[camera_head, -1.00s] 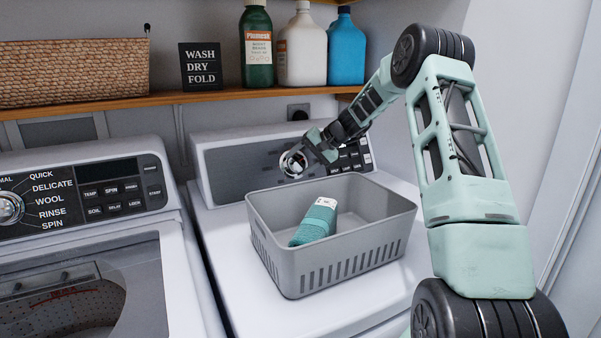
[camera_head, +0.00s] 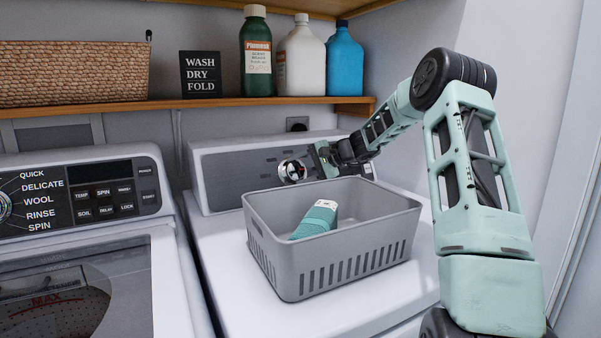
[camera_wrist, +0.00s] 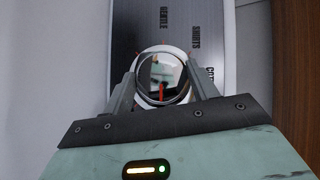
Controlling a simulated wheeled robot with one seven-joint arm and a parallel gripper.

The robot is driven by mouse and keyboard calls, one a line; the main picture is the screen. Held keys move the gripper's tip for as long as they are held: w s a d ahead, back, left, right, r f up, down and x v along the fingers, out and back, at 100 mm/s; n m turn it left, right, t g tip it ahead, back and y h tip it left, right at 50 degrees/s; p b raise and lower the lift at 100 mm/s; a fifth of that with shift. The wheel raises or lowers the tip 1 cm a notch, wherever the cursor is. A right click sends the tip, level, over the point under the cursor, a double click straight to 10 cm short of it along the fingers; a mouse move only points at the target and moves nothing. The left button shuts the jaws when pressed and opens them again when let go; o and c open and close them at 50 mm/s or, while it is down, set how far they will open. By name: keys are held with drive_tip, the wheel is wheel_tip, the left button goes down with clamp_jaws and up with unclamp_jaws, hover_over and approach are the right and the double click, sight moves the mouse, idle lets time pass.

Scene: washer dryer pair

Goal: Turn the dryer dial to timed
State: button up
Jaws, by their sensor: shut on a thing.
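The dryer (camera_head: 215,245) stands to the right of the washer. Its dial (camera_head: 292,171) is a round chrome knob on the grey back panel (camera_head: 235,178). My gripper (camera_head: 305,168) reaches in from the right and is shut on the dial. In the wrist view the dial (camera_wrist: 163,78) sits between my two fingers, with a red pointer mark on its face. The words GENTLE and SHIRTS and part of another label show on the panel (camera_wrist: 135,30) around it. A TIMED label is not readable in either view.
A shelf (camera_head: 200,102) above holds several bottles (camera_head: 300,55), a sign (camera_head: 200,73) and a wicker basket (camera_head: 75,70). The washer (camera_head: 80,200) is at left.

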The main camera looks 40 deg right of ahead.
drive_tip(key=o, duration=1)
drive_tip(key=shift+s, duration=0.1)
drive_tip(key=v, duration=1.7)
drive_tip(key=shift+s+r, duration=0.1)
